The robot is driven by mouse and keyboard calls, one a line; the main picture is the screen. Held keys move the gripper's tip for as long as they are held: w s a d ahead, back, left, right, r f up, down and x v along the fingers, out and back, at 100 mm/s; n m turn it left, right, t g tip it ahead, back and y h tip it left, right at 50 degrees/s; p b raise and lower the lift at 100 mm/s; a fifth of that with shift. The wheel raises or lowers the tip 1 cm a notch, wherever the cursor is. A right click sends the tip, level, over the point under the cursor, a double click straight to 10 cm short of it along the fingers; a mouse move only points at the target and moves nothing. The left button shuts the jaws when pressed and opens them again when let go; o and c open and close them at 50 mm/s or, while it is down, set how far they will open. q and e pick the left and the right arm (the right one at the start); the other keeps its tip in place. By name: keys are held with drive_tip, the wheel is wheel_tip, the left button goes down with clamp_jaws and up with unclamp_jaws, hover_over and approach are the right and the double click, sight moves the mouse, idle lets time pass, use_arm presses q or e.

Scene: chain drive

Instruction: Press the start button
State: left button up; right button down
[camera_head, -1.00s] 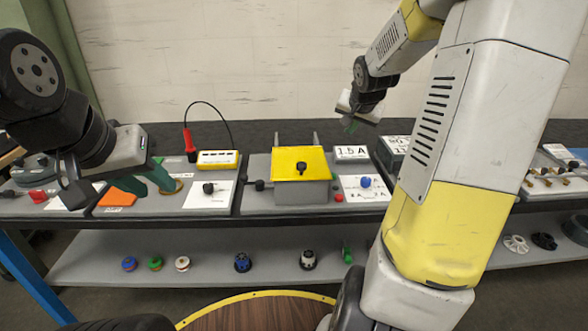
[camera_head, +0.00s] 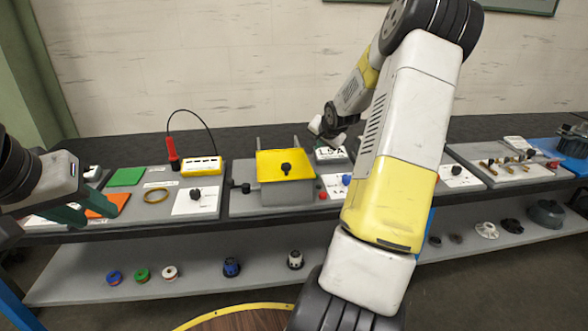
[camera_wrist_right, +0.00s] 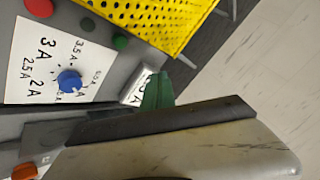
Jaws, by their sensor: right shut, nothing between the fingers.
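In the right wrist view a green button (camera_wrist_right: 120,42) sits on the grey panel beside the yellow perforated cover (camera_wrist_right: 150,18), and a red button (camera_wrist_right: 40,7) sits at the top edge. The red button also shows in the head view (camera_head: 323,196), right of the yellow-topped box (camera_head: 285,167); the green one is not clear there. My right gripper (camera_head: 327,135) hangs above the back of this panel, near the 1.5 A display. Its shut green fingertips (camera_wrist_right: 157,92) are empty and apart from the green button. My left gripper (camera_head: 82,212) is at the left, over the bench's front edge; its opening is unclear.
A blue knob (camera_wrist_right: 69,80) on a white current scale lies beside the buttons. A red probe (camera_head: 172,155) with a looping cable stands left of the box. A lower shelf (camera_head: 200,290) holds several small parts. My right arm hides the bench right of the panel.

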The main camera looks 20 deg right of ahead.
sight(316, 176)
drive_tip(key=shift+f, duration=4.25)
drive_tip(key=shift+f, duration=0.15)
drive_tip(key=shift+f, duration=0.25)
drive_tip(key=shift+f, duration=0.55)
drive_tip(key=shift+r, duration=0.95)
drive_tip(key=shift+r, duration=0.1)
drive_tip(key=shift+r, duration=2.45)
